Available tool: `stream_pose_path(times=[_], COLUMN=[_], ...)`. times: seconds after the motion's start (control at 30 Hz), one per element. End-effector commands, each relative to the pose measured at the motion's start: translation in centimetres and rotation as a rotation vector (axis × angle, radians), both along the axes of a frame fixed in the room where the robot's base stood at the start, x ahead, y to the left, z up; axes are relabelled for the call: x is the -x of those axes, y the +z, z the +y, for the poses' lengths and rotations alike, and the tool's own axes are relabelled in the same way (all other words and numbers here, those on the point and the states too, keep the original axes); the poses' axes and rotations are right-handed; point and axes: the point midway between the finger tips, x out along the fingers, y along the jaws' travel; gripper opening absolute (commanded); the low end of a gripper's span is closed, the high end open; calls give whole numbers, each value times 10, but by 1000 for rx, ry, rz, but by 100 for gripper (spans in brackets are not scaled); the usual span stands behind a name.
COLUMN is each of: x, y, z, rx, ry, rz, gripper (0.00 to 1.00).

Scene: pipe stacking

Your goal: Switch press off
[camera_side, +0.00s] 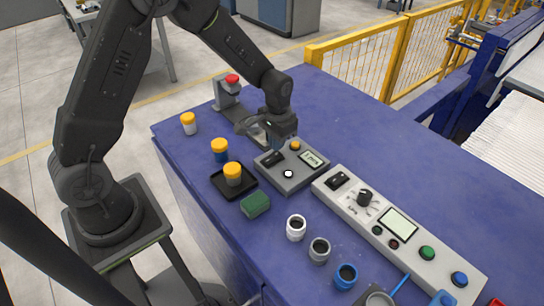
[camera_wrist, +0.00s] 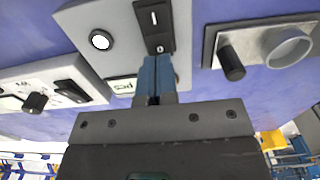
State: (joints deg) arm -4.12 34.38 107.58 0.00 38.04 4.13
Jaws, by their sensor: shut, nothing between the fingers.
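A grey box (camera_side: 292,180) on the blue table carries a black rocker switch (camera_side: 271,158), a round white button, a yellow knob and a small display. In the wrist view, the rocker switch (camera_wrist: 153,20) shows marks I and 0. My gripper (camera_wrist: 158,60) is shut and empty, its blue fingertips at the end of the switch marked 0. I cannot tell whether they touch it. In the side view my gripper (camera_side: 275,146) hangs over the back of the box, close to the switch. No label naming the press is readable.
A long control panel (camera_side: 377,237) with another rocker switch, a knob and buttons lies to the right. A grey fixture with a ring (camera_wrist: 262,42) stands close beside the box. Yellow-capped containers (camera_side: 220,150), a green block (camera_side: 255,204) and several open cups (camera_side: 296,228) stand nearby.

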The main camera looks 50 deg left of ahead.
Motion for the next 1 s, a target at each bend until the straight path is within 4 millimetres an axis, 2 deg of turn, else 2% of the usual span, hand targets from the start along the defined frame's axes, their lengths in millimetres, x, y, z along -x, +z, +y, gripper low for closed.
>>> stream_pose_path(times=[1.0], x=[0], y=[-11], z=[0], rx=[0], ry=[0], rz=[1], gripper=[0])
